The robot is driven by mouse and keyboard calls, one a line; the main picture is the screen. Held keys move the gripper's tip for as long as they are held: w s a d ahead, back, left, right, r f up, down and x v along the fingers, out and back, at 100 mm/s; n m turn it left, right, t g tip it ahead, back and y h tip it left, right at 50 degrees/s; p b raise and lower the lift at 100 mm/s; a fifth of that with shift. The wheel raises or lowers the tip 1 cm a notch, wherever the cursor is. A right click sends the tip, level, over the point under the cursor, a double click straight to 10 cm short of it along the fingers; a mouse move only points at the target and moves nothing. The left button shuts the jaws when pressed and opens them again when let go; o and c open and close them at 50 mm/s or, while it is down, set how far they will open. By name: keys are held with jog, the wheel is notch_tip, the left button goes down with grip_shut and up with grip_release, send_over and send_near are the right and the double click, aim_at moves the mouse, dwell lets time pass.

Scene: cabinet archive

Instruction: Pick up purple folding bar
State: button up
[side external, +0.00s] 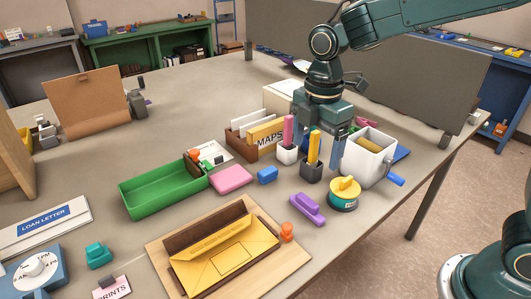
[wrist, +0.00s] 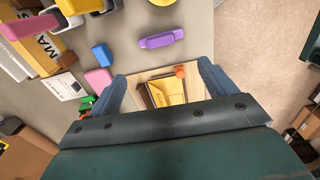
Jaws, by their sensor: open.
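The purple folding bar (side external: 307,209) lies flat on the table, right of the middle, left of the yellow-topped round tin. It also shows in the wrist view (wrist: 161,39), near the top centre. My gripper (side external: 338,150) is open and empty, pointing down above the pen cups and the white bin, behind the bar and higher than it. In the wrist view its two blue fingers (wrist: 161,88) stand apart with nothing held between them. The bar is fully visible and apart from the gripper.
A yellow-topped tin (side external: 344,193) stands close right of the bar. An orange piece (side external: 287,231) and the wooden tray (side external: 160,250) with a yellow envelope lie in front. A blue block (side external: 267,175), dark cup (side external: 312,169) and white bin (side external: 369,160) stand behind. The table's right edge is near.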

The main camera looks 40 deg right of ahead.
jog(key=shift+w+a+f, duration=0.15)
jog(key=shift+f, duration=0.05)
jog(key=shift+f, duration=0.1)
send_over(308, 200)
jog(key=shift+w+f, duration=0.1)
jog(key=shift+f, duration=4.1)
jog(key=shift+f, duration=2.55)
jog(key=c, duration=1.1)
